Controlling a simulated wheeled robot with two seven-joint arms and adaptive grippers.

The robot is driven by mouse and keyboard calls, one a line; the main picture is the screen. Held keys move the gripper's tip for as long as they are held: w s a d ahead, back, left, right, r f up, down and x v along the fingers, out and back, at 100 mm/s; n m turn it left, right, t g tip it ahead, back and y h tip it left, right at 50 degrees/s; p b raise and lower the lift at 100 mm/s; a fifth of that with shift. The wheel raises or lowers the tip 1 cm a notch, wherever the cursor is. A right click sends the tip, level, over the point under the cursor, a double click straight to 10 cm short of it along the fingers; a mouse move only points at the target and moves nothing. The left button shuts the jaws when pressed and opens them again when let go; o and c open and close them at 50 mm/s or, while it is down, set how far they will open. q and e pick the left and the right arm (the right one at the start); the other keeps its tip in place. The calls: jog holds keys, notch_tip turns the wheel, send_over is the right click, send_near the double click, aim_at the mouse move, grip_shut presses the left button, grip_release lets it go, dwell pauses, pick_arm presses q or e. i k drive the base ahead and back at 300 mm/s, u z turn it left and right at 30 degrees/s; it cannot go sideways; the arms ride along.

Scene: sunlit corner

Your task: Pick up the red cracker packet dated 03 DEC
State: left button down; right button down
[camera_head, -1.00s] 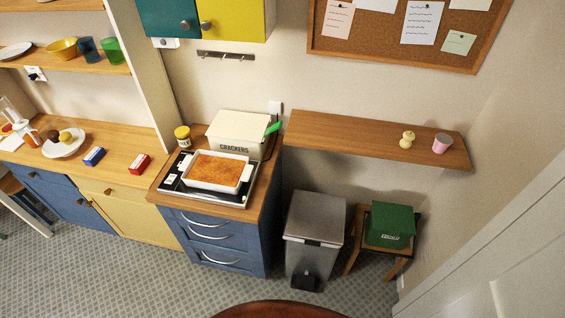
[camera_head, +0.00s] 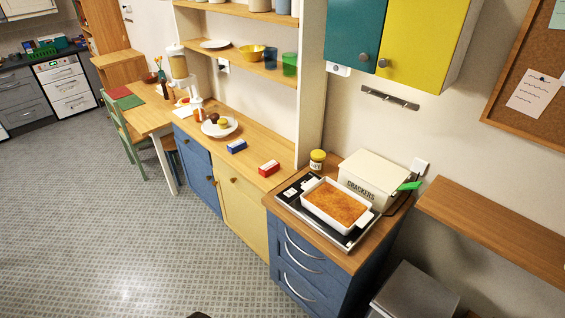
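A small red packet with a white end (camera_head: 269,168) lies on the wooden counter above the cream cupboard, near its right end. A similar blue packet with a white end (camera_head: 236,146) lies to its left on the same counter. Any date on either packet is too small to read. A cream box lettered CRACKERS (camera_head: 372,179) stands at the back of the hob counter, and its lid looks shut. Neither of my grippers shows in the view.
A white dish of browned food (camera_head: 337,204) sits on the hob, right of the red packet. A yellow-lidded jar (camera_head: 317,160) stands behind it. A plate with round items (camera_head: 220,127) is left of the packets. The patterned floor (camera_head: 130,240) before the cupboards is clear.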

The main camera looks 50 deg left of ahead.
aim_at(270, 168)
jog(key=u, duration=2.65)
